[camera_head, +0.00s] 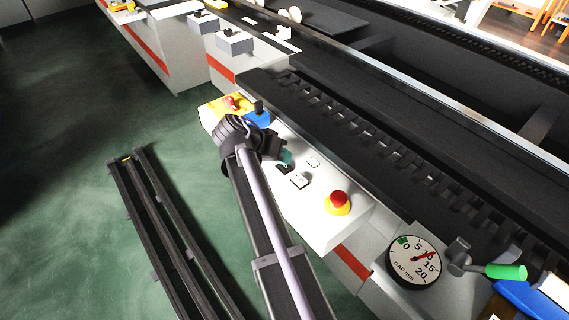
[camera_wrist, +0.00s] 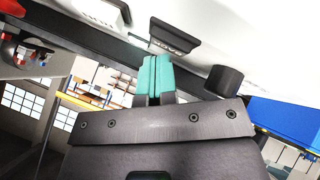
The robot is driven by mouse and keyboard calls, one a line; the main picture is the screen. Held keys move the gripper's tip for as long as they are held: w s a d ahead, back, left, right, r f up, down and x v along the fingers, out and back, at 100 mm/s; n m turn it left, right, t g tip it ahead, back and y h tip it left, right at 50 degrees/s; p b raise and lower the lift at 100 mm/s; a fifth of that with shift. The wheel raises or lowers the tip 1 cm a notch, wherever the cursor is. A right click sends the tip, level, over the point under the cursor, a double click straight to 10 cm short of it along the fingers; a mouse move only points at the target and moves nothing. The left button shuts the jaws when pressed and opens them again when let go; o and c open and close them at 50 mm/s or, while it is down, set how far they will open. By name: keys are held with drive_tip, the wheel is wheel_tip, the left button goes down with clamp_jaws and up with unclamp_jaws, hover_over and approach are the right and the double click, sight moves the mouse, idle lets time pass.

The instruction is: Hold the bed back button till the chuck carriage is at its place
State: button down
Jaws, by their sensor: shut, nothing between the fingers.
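My gripper (camera_head: 287,157) is over the pale control panel (camera_head: 325,222) in the head view, its teal fingertips together and empty. A dark button (camera_head: 283,169) lies right beside the fingertips. In the wrist view the shut fingers (camera_wrist: 155,76) point at a dark lettered button (camera_wrist: 174,36) on the white panel. The tips look very close to it; I cannot tell whether they touch or press it. The lettering is too small and slanted to read, so I cannot tell which button is the bed back one. I cannot single out the chuck carriage in either view.
Two small light buttons (camera_head: 299,181) sit nearby on the panel. A red emergency knob on a yellow base (camera_head: 338,202) stands toward its near end. The long dark bed runs behind the panel.

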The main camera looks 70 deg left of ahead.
drive_tip(key=shift+r, duration=0.15)
idle(0.5)
drive_tip(key=shift+r+p, duration=0.7)
drive_tip(key=shift+p, duration=0.15)
wheel_tip(320, 180, up, 5)
drive_tip(key=p, duration=0.5)
drive_tip(key=shift+r, duration=0.1)
